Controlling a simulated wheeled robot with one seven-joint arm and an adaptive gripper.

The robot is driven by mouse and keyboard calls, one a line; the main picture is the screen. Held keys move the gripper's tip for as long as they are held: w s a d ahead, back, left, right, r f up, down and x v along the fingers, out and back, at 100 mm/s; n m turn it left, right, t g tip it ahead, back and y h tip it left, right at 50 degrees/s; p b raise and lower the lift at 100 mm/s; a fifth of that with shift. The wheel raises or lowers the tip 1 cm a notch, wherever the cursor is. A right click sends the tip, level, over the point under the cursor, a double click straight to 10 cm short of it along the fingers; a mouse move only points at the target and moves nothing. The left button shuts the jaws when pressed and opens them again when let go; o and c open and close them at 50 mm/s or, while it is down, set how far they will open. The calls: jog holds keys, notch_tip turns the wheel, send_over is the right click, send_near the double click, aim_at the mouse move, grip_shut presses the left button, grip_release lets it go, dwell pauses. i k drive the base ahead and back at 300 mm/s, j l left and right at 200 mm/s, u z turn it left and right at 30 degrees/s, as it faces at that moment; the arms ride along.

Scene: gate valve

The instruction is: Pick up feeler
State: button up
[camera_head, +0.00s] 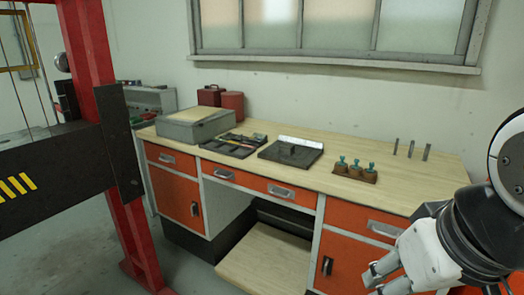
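Three thin grey upright strips stand in a row near the back right of the workbench: a left one (396,146), a middle one (411,149) and a right one (427,152). They may be feelers, but they are too small to tell for sure. My gripper (374,281) is at the bottom right, in front of the bench's orange drawers and well away from the strips. Its fingertips look apart, with nothing seen between them. Its lower part is cut off by the frame edge.
The wooden bench top (440,180) holds a brown block with teal-topped pieces (356,171), a black plate (290,153), a tool tray (233,145), a grey box (195,124) and red containers (232,104). Bare wood surrounds the strips. A red post (93,50) stands at left.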

aim_at(356, 162)
jog(key=i+z, duration=0.15)
jog(key=i, duration=0.5)
jog(key=i+j+z, duration=0.1)
jog(key=i, duration=0.55)
jog(key=i+j+z, duration=0.15)
jog(key=i, duration=0.5)
